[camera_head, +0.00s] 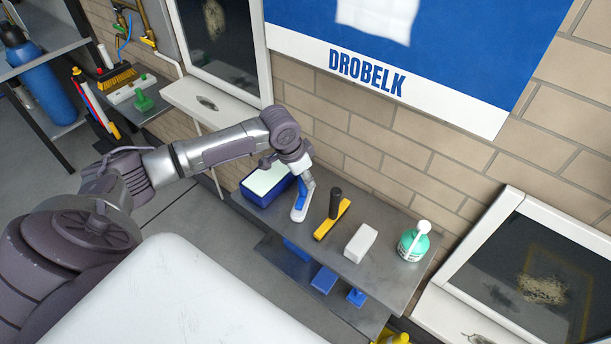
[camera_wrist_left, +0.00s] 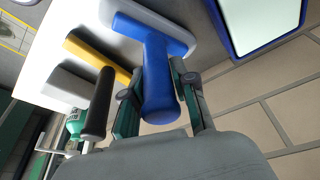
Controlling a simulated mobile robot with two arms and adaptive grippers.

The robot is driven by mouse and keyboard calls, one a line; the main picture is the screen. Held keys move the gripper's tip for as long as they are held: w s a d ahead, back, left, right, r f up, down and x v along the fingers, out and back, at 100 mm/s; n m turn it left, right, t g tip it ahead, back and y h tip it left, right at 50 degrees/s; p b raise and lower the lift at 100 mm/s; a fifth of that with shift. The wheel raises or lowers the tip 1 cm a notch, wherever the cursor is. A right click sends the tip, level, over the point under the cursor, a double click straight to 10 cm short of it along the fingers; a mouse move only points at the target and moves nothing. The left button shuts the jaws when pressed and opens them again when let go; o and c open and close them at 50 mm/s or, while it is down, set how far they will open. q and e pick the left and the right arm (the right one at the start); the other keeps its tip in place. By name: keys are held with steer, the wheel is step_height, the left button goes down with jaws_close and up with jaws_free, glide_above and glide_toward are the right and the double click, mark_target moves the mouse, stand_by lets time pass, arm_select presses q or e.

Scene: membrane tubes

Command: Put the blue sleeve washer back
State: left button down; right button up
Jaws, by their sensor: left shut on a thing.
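The blue sleeve washer (camera_head: 299,209) has a blue handle and a pale grey-white head. It is at the steel wall shelf (camera_head: 385,275), between a blue box and a yellow squeegee. My left gripper (camera_head: 305,177) is shut on its handle from above. In the left wrist view the blue handle (camera_wrist_left: 159,90) is between the two fingers of the gripper (camera_wrist_left: 160,98), with the pale head (camera_wrist_left: 177,30) beyond them. The head is at or just above the shelf top; I cannot tell whether it touches. My right gripper is not in view.
Close to the washer stand the blue box (camera_head: 256,196) with a white top and the yellow squeegee (camera_head: 325,224) with a black handle. A white block (camera_head: 361,243) and a teal bottle (camera_head: 413,245) are further right. Blue items (camera_head: 323,280) lie on a lower shelf.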

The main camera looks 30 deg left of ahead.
arm_select(q)
steer(key=c, duration=0.9)
jaws_free()
steer(key=shift+r, duration=0.15)
steer(key=b+v, duration=0.1)
steer(key=v, duration=1)
steer(key=shift+s+r, duration=0.25)
steer(key=shift+r, duration=0.1)
